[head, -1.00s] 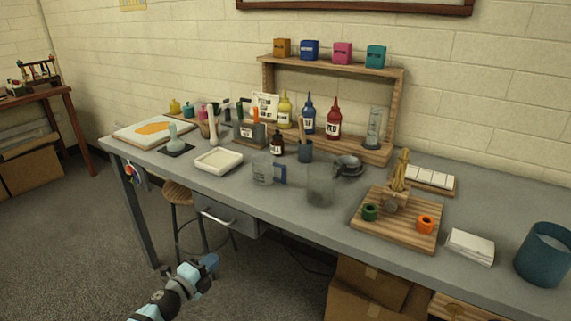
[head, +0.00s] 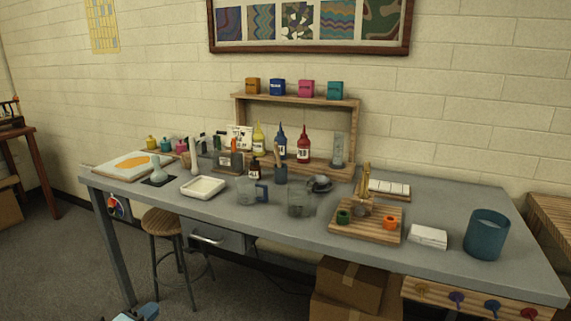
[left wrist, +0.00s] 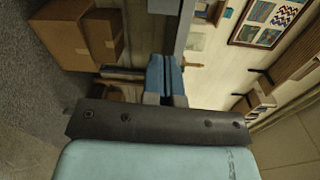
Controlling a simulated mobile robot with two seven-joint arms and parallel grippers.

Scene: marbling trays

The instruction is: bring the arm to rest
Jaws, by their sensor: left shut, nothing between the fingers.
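My left gripper (head: 147,311) shows only at the bottom edge of the head view, left of the middle, low in front of the workbench and below the stool. Most of my left arm is cut off by the frame. In the left wrist view the two blue fingers (left wrist: 165,76) lie together, shut, with nothing between them. The gripper is apart from the workbench (head: 440,220) and touches nothing that I can see. My right gripper is in neither view.
The grey bench holds a white tray (head: 203,187), clear jugs, bottles, a wooden board (head: 365,232) and a blue pot (head: 486,236). A stool (head: 162,222) and cardboard boxes (head: 350,283) stand below. Open floor lies at the lower left.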

